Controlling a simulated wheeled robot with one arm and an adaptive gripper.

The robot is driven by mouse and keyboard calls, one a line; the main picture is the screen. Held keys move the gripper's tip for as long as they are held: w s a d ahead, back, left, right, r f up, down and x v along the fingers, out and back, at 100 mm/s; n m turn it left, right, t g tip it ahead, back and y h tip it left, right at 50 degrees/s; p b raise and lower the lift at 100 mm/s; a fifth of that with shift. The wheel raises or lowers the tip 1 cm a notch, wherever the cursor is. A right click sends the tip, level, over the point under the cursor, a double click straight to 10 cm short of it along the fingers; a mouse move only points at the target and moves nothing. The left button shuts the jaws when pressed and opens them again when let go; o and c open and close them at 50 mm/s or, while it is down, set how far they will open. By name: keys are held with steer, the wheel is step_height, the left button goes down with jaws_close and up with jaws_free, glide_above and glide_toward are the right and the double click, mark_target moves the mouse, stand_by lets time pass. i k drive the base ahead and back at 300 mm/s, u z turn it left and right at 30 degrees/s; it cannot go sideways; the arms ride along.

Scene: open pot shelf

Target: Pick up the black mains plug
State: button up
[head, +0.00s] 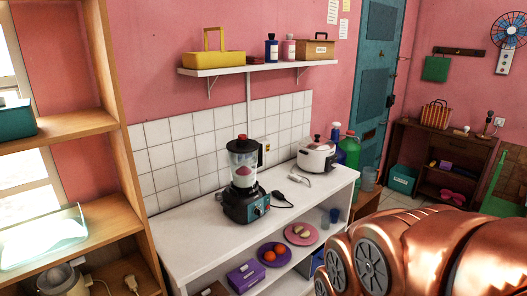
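A small black plug (278,196) lies on the white counter (205,238), just right of the blender (243,180). A dark cord runs beside it and curls on the counter near the blender's base. The plug is small here, and its pins cannot be made out. My copper-coloured arm fills the lower right of the head view and hides part of the floor and the counter's right end. My gripper's fingers are not in view.
A white cooker (317,155) stands at the counter's right end, with a white plug or cord end (299,180) before it. Below are a purple plate (262,257) and a pink plate (289,236). A wooden shelf unit (118,130) stands left. The counter's front left is clear.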

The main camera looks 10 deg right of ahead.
mark_target(277, 194)
steer(key=z, duration=0.05)
steer(key=k, duration=0.5)
steer(key=z, duration=0.95)
steer(key=i, duration=1.2)
steer(key=z, duration=0.35)
steer(key=i, duration=1.2)
steer(key=u, duration=1.45)
steer(key=i, duration=0.8)
steer(key=u, duration=0.85)
